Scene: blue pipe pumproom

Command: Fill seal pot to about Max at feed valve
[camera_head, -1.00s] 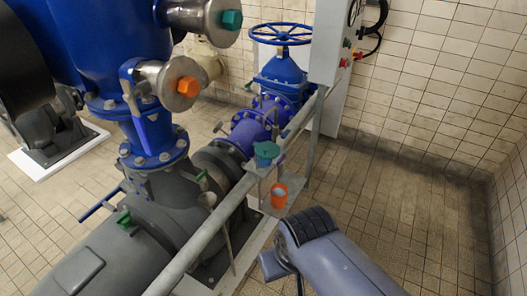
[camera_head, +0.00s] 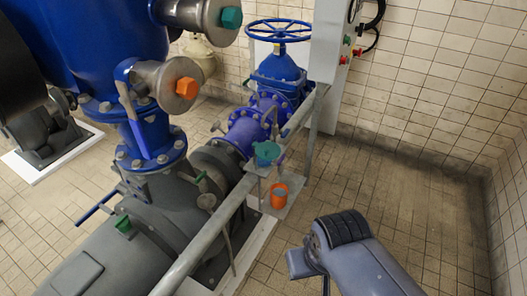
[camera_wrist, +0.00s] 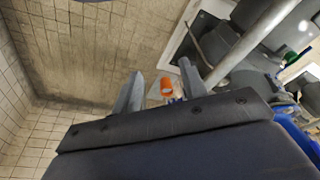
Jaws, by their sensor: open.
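An orange cup-like pot (camera_head: 279,194) stands upright on a small grey shelf (camera_head: 286,208) beside the rail. Its fill level and any Max mark are too small to read. A teal bowl-like fitting (camera_head: 265,152) sits above it and slightly left, with a thin bent grey spout over it. I cannot tell which part is the feed valve. My gripper (camera_wrist: 160,70) is open and empty in the wrist view. The orange pot (camera_wrist: 167,87) shows between its fingers, apparently beyond them. In the head view my arm end is lower right of the pot, apart from it; the fingers are unclear there.
A grey rail (camera_head: 222,215) runs diagonally in front of the grey pump (camera_head: 150,240). A blue handwheel valve (camera_head: 279,32) and a control cabinet (camera_head: 325,50) stand behind. The tiled floor (camera_head: 400,200) to the right is open up to the walls.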

